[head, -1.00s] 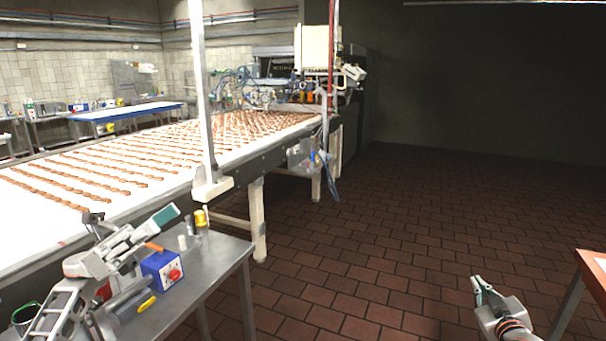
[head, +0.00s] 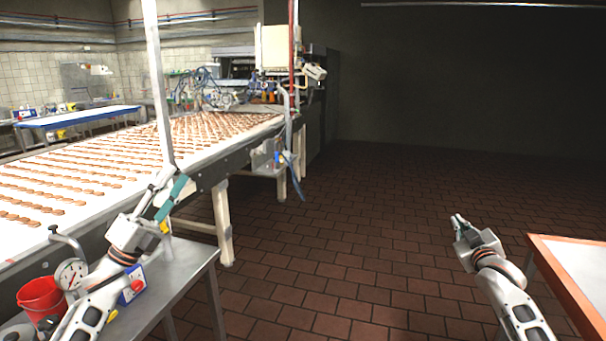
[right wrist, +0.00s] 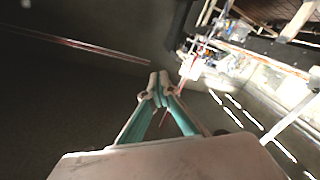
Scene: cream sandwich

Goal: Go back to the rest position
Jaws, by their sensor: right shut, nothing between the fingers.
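My left gripper (head: 176,184) is at the left in the head view, raised over the grey side table, its fingers pointing up and to the right in front of the conveyor. One teal finger pad shows, and I cannot tell how far apart the fingers are. My right gripper (head: 457,217) is at the lower right, over the open tiled floor and left of the orange-edged table. In the right wrist view its fingers (right wrist: 160,76) meet at the tips, with nothing between them.
The grey side table (head: 190,284) holds a red bucket (head: 41,298), a gauge (head: 70,274) and a blue box with a red button (head: 136,286). The conveyor (head: 110,213) carries rows of brown biscuits. An orange-edged table (head: 583,262) stands at right. The middle floor is clear.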

